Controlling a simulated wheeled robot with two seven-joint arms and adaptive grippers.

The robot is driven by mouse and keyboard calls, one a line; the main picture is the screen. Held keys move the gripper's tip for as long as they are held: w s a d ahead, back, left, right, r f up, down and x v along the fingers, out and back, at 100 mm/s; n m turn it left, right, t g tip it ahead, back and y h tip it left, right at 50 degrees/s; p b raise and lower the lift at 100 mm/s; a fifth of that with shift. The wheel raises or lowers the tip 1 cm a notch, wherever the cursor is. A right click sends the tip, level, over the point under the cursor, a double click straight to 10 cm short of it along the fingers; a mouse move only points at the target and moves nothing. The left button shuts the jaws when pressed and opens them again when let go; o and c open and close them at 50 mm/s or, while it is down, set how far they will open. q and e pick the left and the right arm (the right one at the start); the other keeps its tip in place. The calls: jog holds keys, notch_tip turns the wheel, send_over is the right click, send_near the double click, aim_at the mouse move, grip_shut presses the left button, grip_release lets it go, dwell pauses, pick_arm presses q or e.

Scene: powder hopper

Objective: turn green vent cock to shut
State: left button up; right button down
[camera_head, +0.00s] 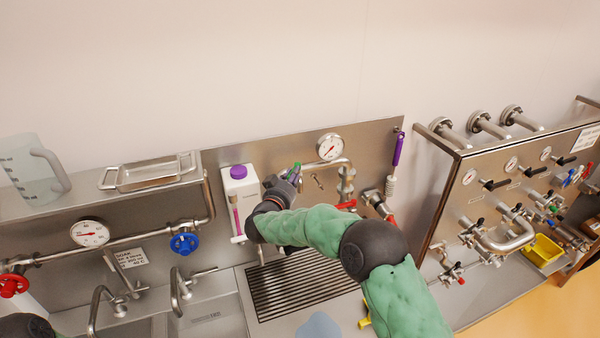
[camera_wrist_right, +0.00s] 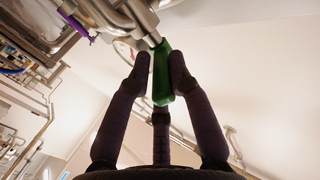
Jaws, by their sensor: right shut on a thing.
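In the head view a small bit of the green handle (camera_head: 295,171) shows at the tips of my right gripper (camera_head: 291,178), in front of the steel back panel. The gripper is shut on the handle. My green right arm hides part of the panel and the pipe there. My left gripper is not in view.
A dark drain grate (camera_head: 300,290) lies below. A purple-handled brush (camera_head: 397,150) hangs at the panel's right edge.

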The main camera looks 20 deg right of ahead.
jog(key=shift+w+a+f+m+g+h+p, duration=0.15)
jog(key=shift+w+a+m+g+h, duration=0.1)
jog(key=shift+m+g+h, duration=0.45)
jog(key=shift+w+a+r+m+g+h+p, duration=0.1)
jog(key=shift+w+a+m+g+h, duration=0.1)
jog(key=shift+m+g+h, duration=0.5)
jog(key=shift+w+a+f+m+g+h+p, duration=0.2)
jog(key=shift+m+g+h, duration=0.25)
jog(key=shift+g, duration=0.45)
jog(key=shift+w+r, duration=0.1)
jog(key=c, duration=1.2)
grip_release()
jog(key=shift+w, duration=0.15)
jog(key=shift+r, duration=0.1)
jog(key=v, duration=1.2)
